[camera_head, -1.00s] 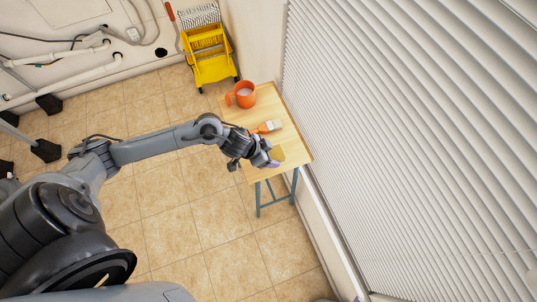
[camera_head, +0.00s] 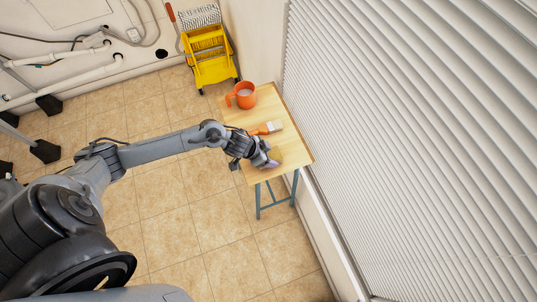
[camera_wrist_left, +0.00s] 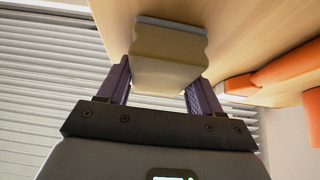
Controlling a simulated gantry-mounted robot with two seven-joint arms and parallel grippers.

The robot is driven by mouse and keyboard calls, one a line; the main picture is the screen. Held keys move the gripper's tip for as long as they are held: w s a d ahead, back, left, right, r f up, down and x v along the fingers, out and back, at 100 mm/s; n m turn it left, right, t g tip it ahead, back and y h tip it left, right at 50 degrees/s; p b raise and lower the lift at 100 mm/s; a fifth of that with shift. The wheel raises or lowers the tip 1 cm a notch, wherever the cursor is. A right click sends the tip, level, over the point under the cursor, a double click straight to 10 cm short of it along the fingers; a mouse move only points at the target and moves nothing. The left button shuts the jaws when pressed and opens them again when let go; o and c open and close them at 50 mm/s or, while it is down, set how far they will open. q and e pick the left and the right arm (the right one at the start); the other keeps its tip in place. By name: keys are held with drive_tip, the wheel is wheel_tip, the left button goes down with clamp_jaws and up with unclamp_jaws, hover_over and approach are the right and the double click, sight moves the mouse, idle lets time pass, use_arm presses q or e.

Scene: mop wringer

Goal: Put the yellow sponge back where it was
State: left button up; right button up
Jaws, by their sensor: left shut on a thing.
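The yellow sponge (camera_wrist_left: 168,55), a wavy-sided block with a thin pale grey layer on its far face, sits between the two purple fingers of my left gripper (camera_wrist_left: 158,85) in the left wrist view. The gripper is shut on it. In the head view the left gripper (camera_head: 270,161) is over the near end of the small wooden table, and the sponge (camera_head: 276,156) shows partly beyond its fingers. The sponge is close to the tabletop; whether it touches is unclear. My right gripper is not in view.
On the wooden table (camera_head: 250,120) lie an orange-handled brush (camera_head: 266,128) and, farther back, an orange mug (camera_head: 241,95). A white blind (camera_head: 400,130) runs along the table's right side. A yellow mop wringer bucket (camera_head: 211,58) stands behind. The tiled floor at left is open.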

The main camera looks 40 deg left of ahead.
use_arm(q)
drive_tip(key=o, duration=1.1)
drive_tip(key=shift+f, duration=0.1)
drive_tip(key=shift+s+r, duration=0.15)
drive_tip(key=shift+r, duration=0.3)
drive_tip(key=p+v, duration=0.2)
drive_tip(key=v, duration=0.8)
drive_tip(key=s+d+r+t+y, duration=0.1)
drive_tip(key=s+d+r+t, duration=0.1)
drive_tip(key=d, duration=0.6)
drive_tip(key=s+n+g, duration=0.1)
drive_tip(key=s, duration=0.2)
drive_tip(key=s+d+r+n+g+y, duration=0.1)
drive_tip(key=s+g, duration=0.1)
drive_tip(key=s, duration=0.2)
drive_tip(key=s+r+n+g, duration=0.1)
drive_tip(key=s, duration=0.3)
drive_tip(key=shift+s+d+r+y, duration=0.1)
drive_tip(key=shift+s+d+y, duration=0.1)
drive_tip(key=shift+d+y, duration=0.1)
